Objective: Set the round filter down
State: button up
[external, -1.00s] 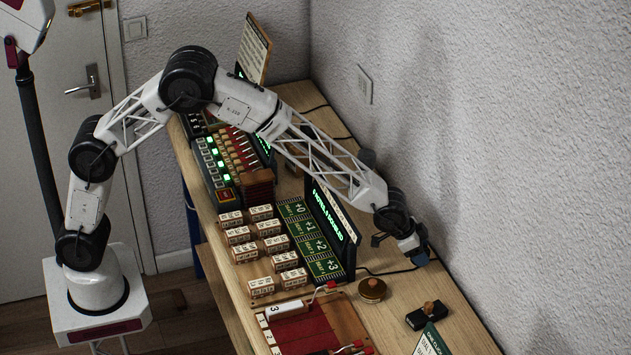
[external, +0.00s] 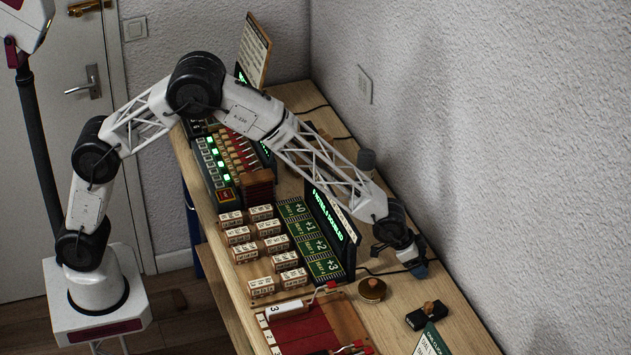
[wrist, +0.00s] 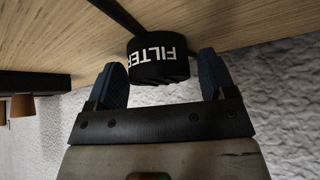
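The round filter (wrist: 158,60) is a short black cylinder with white "FILTER" lettering. In the wrist view it sits at and just beyond the fingertips, close to the left finger, with a narrow gap to the right finger. My gripper (wrist: 160,72) has its two blue-padded fingers spread apart around it. In the external view my gripper (external: 400,260) is low over the right side of the bench, near the wall. The filter cannot be made out there, and whether it touches the bench is unclear.
A round brass-and-wood piece (external: 372,290) and a black block with a wooden knob (external: 427,315) stand in front of my gripper. A lit display panel (external: 332,222) stands to its left. A grey cylinder (external: 366,160) stands behind my forearm. The wall is close on the right.

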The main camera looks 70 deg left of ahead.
dwell(0.4)
jog(key=shift+v, duration=3.9)
jog(key=shift+d, duration=0.2)
jog(key=shift+o, duration=0.6)
jog(key=shift+w+a, duration=0.1)
jog(key=shift+w+a+m+g, duration=0.35)
jog(key=shift+w+m+g, duration=0.3)
jog(key=shift+m, duration=0.45)
jog(key=shift+w+r+m+g+h, duration=0.1)
jog(key=shift+r+m+g+h, duration=0.1)
jog(key=shift+m+g, duration=0.25)
jog(key=shift+w+r+m+g+h, duration=0.1)
jog(key=shift+w+m+g+h, duration=0.1)
jog(key=shift+m, duration=0.45)
jog(key=shift+f, duration=0.15)
